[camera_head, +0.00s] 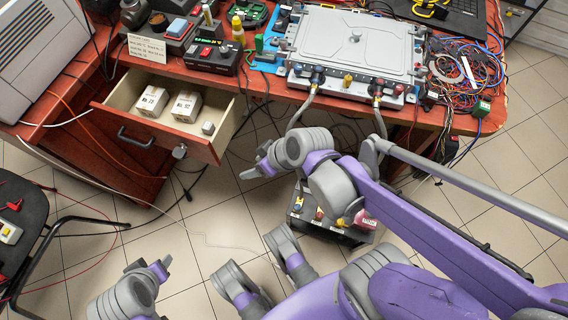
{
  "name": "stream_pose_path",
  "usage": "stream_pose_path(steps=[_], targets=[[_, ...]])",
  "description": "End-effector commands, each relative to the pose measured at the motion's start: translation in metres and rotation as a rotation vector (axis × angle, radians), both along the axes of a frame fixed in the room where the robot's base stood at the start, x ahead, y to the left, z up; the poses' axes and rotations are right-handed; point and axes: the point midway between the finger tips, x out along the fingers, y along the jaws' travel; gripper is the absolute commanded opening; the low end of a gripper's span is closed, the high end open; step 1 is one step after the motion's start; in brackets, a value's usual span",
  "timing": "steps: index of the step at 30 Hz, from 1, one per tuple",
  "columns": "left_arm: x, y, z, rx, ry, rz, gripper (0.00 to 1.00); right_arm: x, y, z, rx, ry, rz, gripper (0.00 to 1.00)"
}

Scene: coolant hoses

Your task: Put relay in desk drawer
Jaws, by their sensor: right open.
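The desk drawer (222,143) is pulled open at the left of the red desk. Inside it, a small light-grey block (208,128) lies near the right front corner; it may be the relay, but it is too small to be sure. Two white labelled boxes (152,101) lie deeper in the drawer. My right gripper (257,162) is open and empty, just right of and in front of the drawer's right corner, apart from it. My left gripper (149,267) is low at the left over the floor; its jaw opening is unclear.
A grey metal case with hoses (355,42) stands on the desk. Tangled wires (462,70) lie at the right. A black battery-like box (318,220) stands on the floor under my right arm. A chair (28,215) is at far left.

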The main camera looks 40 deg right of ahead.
Motion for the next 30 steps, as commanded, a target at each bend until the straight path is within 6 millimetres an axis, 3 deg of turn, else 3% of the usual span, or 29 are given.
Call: stream_pose_path(steps=[3,9,30], targets=[[0.0,0.0,0.0,0.0,0.0,0.0,0.5,-0.038,-0.012,-0.004,-0.092,0.097,-0.113,0.67],[0.0,0.0,0.0,0.0,0.0,0.0,0.5,-0.067,-0.035,-0.004,-0.193,0.147,-0.261,0.67],[0.0,0.0,0.0,0.0,0.0,0.0,0.5,-0.071,-0.04,-0.003,-0.211,0.15,-0.294,0.67]])
